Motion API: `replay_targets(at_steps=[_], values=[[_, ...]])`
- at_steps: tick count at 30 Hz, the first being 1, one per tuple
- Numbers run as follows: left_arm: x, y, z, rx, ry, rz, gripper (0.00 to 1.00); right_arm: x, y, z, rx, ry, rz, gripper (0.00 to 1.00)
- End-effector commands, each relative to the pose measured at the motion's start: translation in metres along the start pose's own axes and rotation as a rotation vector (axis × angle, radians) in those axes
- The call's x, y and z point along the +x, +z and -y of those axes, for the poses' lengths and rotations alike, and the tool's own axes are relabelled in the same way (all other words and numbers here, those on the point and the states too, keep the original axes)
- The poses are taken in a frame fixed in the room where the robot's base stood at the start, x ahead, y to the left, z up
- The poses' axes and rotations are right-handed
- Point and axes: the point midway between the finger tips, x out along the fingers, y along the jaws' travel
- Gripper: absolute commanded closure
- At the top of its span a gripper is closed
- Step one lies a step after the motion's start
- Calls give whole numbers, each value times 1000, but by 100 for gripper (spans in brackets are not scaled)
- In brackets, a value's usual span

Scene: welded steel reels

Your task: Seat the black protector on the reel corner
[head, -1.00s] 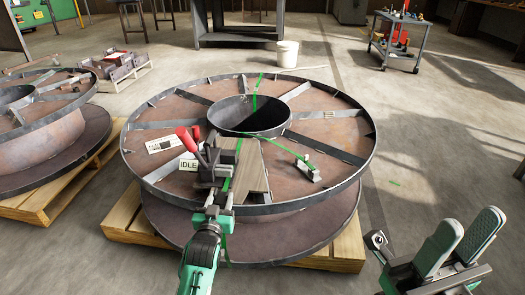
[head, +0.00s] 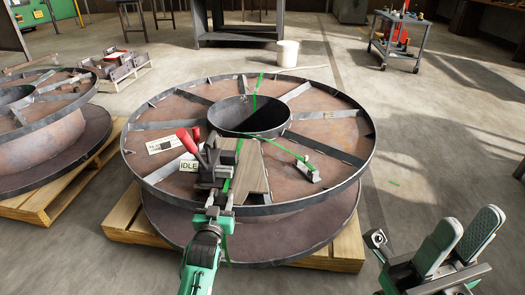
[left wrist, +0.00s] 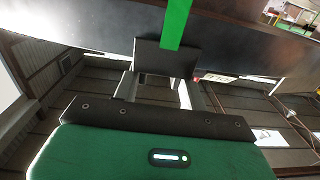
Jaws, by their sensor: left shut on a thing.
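The large steel reel (head: 148,112) lies flat on a wooden pallet. A green strap (head: 254,96) crosses it and runs down over the near rim. My left gripper (head: 220,213) is at the near rim, shut on the black protector (left wrist: 163,58). In the left wrist view the protector is a dark plate between the fingers, against the dark reel rim (left wrist: 90,38). The green strap (left wrist: 177,22) comes down onto its upper part. I cannot tell whether the protector is fully against the corner. My right gripper (head: 455,240) is open and empty, off to the right.
A metal fitting (head: 306,173) lies at the strap's other piece. Another reel (head: 60,150) stands at left.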

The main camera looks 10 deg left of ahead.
Motion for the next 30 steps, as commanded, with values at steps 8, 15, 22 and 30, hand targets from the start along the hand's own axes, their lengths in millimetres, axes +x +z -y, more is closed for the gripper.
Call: replay_targets(at_steps=[8,15,22,30], values=[[0,2,0,0,0,-1,94,0,0,0,0,1,0,64],[0,6,0,0,0,0,94,1,0,0,-1,2,1,64],[0,9,0,0,0,0,94,1,0,0,-1,2,1,64],[0,9,0,0,0,1,94,1,0,0,-1,2,1,64]])
